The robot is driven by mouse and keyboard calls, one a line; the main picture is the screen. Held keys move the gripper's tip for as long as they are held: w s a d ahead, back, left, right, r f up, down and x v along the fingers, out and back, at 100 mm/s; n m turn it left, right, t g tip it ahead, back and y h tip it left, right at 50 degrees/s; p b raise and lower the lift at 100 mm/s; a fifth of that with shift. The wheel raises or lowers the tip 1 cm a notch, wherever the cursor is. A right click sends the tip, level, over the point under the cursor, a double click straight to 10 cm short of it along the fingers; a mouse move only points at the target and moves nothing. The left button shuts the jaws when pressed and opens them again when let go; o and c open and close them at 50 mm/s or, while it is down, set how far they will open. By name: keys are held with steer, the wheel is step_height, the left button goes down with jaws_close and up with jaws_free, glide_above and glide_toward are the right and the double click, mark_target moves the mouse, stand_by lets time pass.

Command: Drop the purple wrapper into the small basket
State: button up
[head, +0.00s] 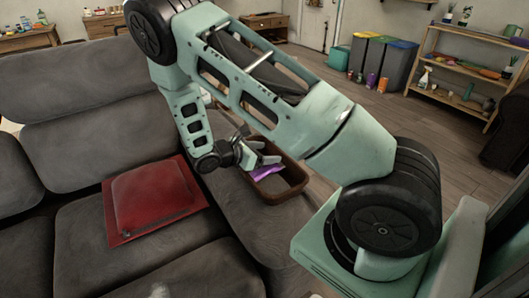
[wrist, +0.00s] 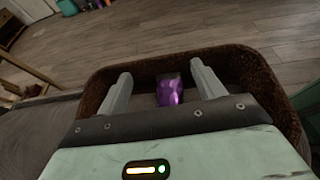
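The purple wrapper (head: 266,172) shows in the head view at the left end of the small brown basket (head: 296,187), next to my gripper (head: 252,156). In the wrist view, the shiny wrapper (wrist: 170,91) appears inside the outline of the basket (wrist: 262,88), near its far wall. My gripper (wrist: 160,70) is open there. Its two grey fingers are wide apart, over the basket, with the wrapper between them in the picture and a gap on both sides. Whether the wrapper rests on the basket's floor I cannot tell. My gripper's body hides the near part of the basket.
The basket stands at the right end of the grey sofa (head: 60,235). A red cushion (head: 155,195) lies on the seat. Bins (head: 372,58) and a wooden shelf (head: 460,60) stand farther back. Wooden floor (head: 400,125) between is mostly clear.

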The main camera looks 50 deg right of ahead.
steer(key=v, duration=1.7)
steer(key=shift+a+p, duration=0.15)
steer(key=shift+p, duration=0.15)
steer(key=s+a+r+m+t+y+p, duration=0.1)
steer(key=s+a+r+m+y+p, duration=0.3)
steer(key=s+a+r+y, duration=0.3)
steer(key=s+a+r+m+t+y+p, duration=0.1)
steer(key=s+a+r+m+y+p, duration=0.3)
steer(key=s+a+r, duration=0.8)
steer(key=s+r+y+p, duration=0.2)
steer(key=s, duration=0.3)
steer(key=shift+r+t+y+p, duration=0.35)
steer(key=shift+r+t+y, duration=0.05)
